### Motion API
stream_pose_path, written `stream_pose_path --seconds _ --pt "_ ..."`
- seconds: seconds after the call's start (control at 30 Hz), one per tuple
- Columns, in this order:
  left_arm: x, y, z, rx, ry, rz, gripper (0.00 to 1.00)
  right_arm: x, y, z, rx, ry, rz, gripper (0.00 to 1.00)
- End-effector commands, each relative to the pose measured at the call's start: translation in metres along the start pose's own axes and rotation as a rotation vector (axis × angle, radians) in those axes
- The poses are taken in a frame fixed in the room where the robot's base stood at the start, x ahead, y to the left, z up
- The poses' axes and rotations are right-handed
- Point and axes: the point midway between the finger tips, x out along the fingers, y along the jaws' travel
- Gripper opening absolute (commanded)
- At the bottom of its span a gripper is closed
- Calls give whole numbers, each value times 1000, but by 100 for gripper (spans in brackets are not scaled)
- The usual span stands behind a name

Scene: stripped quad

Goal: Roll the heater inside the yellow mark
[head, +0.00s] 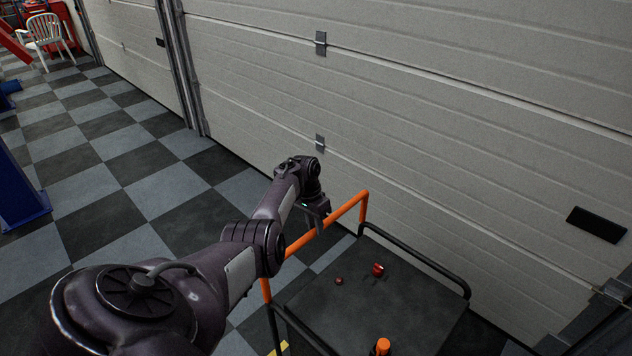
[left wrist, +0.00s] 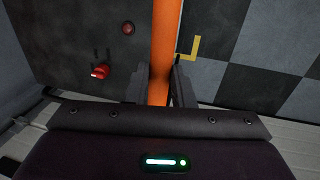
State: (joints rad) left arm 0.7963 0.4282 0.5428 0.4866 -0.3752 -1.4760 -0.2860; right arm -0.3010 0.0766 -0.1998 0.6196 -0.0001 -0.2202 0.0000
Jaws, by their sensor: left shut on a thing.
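The heater (head: 335,308) is a dark, flat-topped cart with black side rails and an orange handle (head: 348,208) at its far left end. Its top carries a red knob (head: 378,269) and a small red button (head: 339,281). My left gripper (head: 318,222) is shut on the orange handle; in the left wrist view the handle (left wrist: 165,40) runs between the two fingers (left wrist: 160,88). A piece of the yellow mark (head: 279,348) shows on the floor at the heater's left side, and a yellow corner (left wrist: 191,50) shows in the left wrist view. The rest of the mark is hidden.
A pale garage door (head: 400,120) stands close behind the heater. The checkered floor (head: 130,180) is open to the left. A blue post (head: 20,195) stands at the left edge, and a white chair (head: 45,32) is far back left. An orange-topped post (head: 382,346) is at the bottom.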

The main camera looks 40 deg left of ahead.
Motion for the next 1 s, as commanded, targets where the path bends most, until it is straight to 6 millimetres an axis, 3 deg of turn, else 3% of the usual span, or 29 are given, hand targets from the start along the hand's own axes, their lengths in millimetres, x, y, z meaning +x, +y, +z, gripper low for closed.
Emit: stream_pose_path --seconds 0.03,0.2,0.5,1.0 --pt "0 0 0 1 1 0 23 0 1 0 -1 0 1 85" --pt "0 0 0 1 0 -1 43 0 3 0 -2 0 4 85" --pt "-3 0 0 0 1 -1 43 -1 4 0 -3 0 5 85" --pt "-72 0 -1 0 1 -1 43 -10 4 -1 -2 1 5 85"
